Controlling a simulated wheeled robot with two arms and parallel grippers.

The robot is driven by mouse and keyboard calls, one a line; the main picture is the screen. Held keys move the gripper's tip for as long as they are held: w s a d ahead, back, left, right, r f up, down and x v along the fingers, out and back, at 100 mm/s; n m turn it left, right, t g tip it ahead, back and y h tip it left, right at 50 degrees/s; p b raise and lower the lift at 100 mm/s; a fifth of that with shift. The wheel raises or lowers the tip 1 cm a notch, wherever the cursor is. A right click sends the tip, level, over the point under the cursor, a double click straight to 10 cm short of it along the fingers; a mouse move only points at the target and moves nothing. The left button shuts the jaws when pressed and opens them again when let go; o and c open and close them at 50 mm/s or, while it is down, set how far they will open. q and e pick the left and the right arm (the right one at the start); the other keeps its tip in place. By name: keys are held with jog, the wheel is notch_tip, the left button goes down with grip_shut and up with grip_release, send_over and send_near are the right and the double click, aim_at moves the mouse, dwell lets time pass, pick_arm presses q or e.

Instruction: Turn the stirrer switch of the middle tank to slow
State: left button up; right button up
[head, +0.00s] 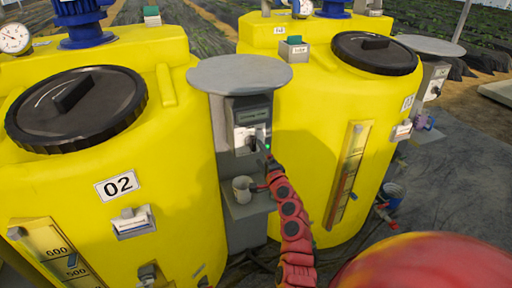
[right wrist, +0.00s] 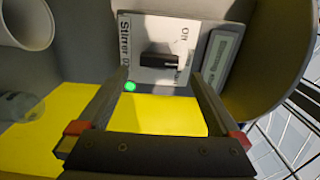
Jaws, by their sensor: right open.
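The stirrer switch is a black knob (right wrist: 160,61) on a white plate (right wrist: 150,25) marked "Stirrer 0…" and "Off"; the last digit and the other setting marks are hard to read. A green light (right wrist: 129,86) glows beside the plate. In the head view the grey switch box (head: 250,125) stands just right of the yellow tank labelled 02 (head: 120,186). My right gripper (right wrist: 160,78) is open, its fingertips near the plate on either side of the knob, with visible gaps. It is small in the head view (head: 259,148). My left gripper is not in view.
A round grey cover (head: 240,72) overhangs the box. A grey cup (head: 242,188) stands on the shelf below; in the right wrist view a cup (right wrist: 28,22) and a clear vessel (right wrist: 20,106) are at the left. Another yellow tank (head: 310,130) closes in the right side.

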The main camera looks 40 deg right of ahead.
jog(key=b+v, duration=0.1)
jog(key=v, duration=0.9)
jog(key=shift+s, duration=0.35)
jog(key=shift+f, duration=0.1)
jog(key=shift+f, duration=0.1)
